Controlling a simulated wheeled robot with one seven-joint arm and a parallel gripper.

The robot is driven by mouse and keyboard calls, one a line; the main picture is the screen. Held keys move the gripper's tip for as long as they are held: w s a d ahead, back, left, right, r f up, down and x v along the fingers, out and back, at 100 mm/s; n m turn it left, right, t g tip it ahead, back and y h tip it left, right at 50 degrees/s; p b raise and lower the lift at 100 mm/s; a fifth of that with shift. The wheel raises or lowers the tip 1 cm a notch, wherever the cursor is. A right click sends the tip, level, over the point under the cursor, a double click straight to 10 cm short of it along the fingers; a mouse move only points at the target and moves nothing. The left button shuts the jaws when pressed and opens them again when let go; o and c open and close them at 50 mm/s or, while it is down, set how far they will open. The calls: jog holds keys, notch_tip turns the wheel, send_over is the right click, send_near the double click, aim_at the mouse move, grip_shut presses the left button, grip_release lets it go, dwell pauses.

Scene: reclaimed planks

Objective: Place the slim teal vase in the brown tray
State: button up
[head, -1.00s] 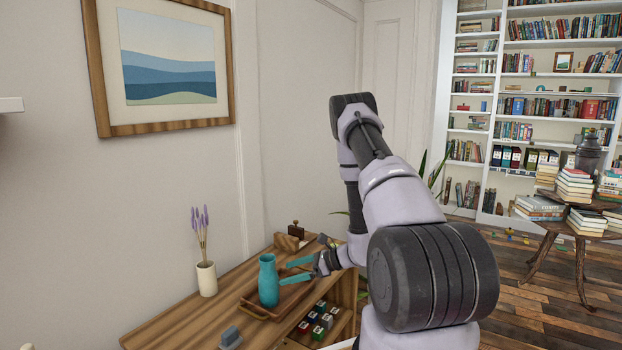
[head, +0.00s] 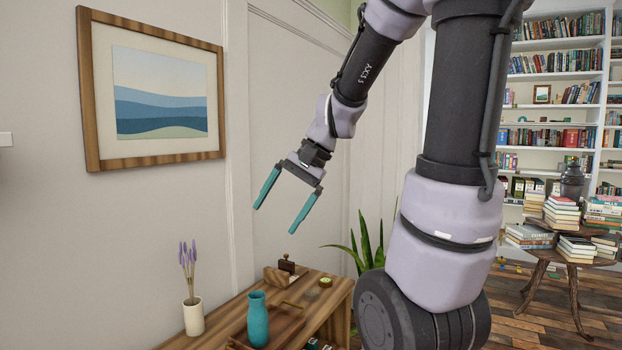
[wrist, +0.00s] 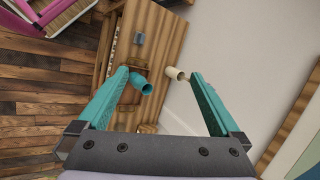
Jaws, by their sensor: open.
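The slim teal vase (head: 258,320) stands upright in the brown tray (head: 288,325) on the wooden cabinet top, in the lower part of the head view. It also shows in the wrist view (wrist: 141,83), with part of the tray around its base. My gripper (head: 274,220) is open and empty, with its two teal fingers spread. It hangs well above the cabinet and is clear of the vase. The lower part of the vase and the front of the tray are cut off or hidden in the head view.
A white vase with lavender (head: 193,316) stands left of the tray by the wall. A wooden block (head: 277,277) and small items stand at the back of the cabinet top. A framed picture (head: 152,92) hangs on the wall. A plant (head: 367,245) stands behind my arm.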

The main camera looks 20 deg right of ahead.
jog(key=s+d+r+n+t+h, duration=0.3)
jog(key=s+d+r+t+h, duration=0.1)
jog(key=s+r, duration=0.3)
jog(key=shift+s+r+t, duration=0.25)
jog(key=shift+t, duration=0.15)
